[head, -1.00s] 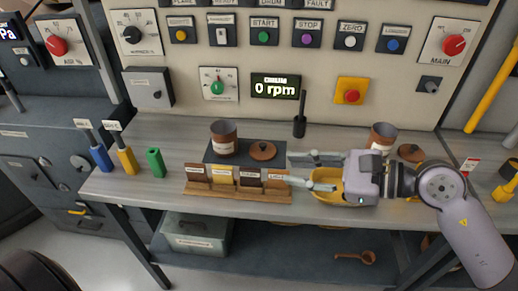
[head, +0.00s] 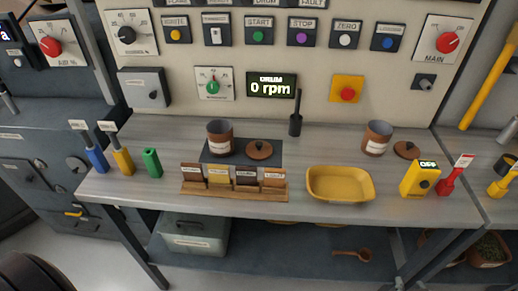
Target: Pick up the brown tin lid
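Two round brown lids with small knobs lie on the bench. One brown lid (head: 259,149) lies on a dark mat (head: 218,160), to the right of an open brown tin (head: 221,138) with a pale label. The other brown lid (head: 406,150) lies on the bench top, to the right of a second open brown tin (head: 377,138). Both tins stand upright. Neither of my grippers is in view.
A yellow tray (head: 340,184), a wooden rack of labelled cards (head: 233,182) and a yellow meter (head: 419,179) stand along the front. Colored handles (head: 123,162) stand at left. A dark upright rod (head: 296,120) stands behind. The control panel (head: 221,58) closes off the back.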

